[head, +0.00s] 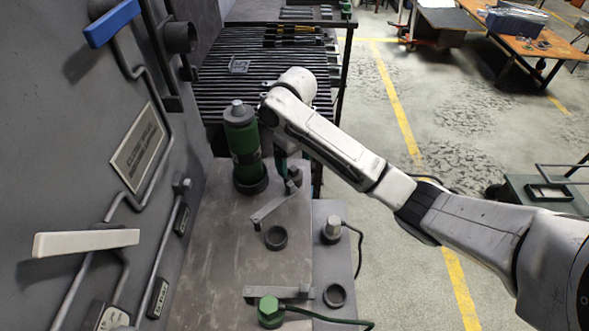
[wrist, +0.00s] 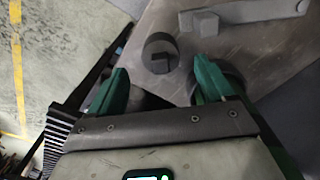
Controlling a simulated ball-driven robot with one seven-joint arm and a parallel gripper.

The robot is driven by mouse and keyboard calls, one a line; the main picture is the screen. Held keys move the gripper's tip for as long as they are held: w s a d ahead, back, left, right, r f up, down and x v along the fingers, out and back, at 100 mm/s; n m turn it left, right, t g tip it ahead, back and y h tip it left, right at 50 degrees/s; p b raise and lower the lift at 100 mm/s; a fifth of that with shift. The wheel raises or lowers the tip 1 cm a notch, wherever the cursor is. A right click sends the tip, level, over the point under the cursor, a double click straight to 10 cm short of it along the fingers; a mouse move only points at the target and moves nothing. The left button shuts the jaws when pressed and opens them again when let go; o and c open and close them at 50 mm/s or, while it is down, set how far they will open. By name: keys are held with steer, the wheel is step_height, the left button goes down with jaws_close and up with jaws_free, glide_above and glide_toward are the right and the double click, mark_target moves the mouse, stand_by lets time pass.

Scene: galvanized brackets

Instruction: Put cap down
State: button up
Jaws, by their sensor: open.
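A dark round cap-like piece (wrist: 161,53) with a small grey square block inside stands upright on the worktop, just beyond my fingertips in the wrist view. In the head view it looks to be the short dark cylinder (head: 295,176), partly covered by a green finger. My gripper (wrist: 160,82) is open, its two green fingers apart and nothing held between them. In the head view my gripper (head: 285,172) points down just right of the green bottle (head: 243,150), which is upright with a grey top. Most of my gripper is hidden there by my arm.
A grey bracket (head: 272,206) lies by the dark piece; it also shows in the wrist view (wrist: 245,14). Dark rings (head: 276,238) (head: 335,296) and corded fittings stand nearer. A grey wall panel with a pale lever (head: 85,242) is left. Slatted rails (head: 265,80) lie behind.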

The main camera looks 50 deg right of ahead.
mark_target(295, 169)
step_height(295, 169, up, 7)
steer(key=p, duration=0.3)
steer(key=shift+f, duration=0.1)
stand_by(0.5)
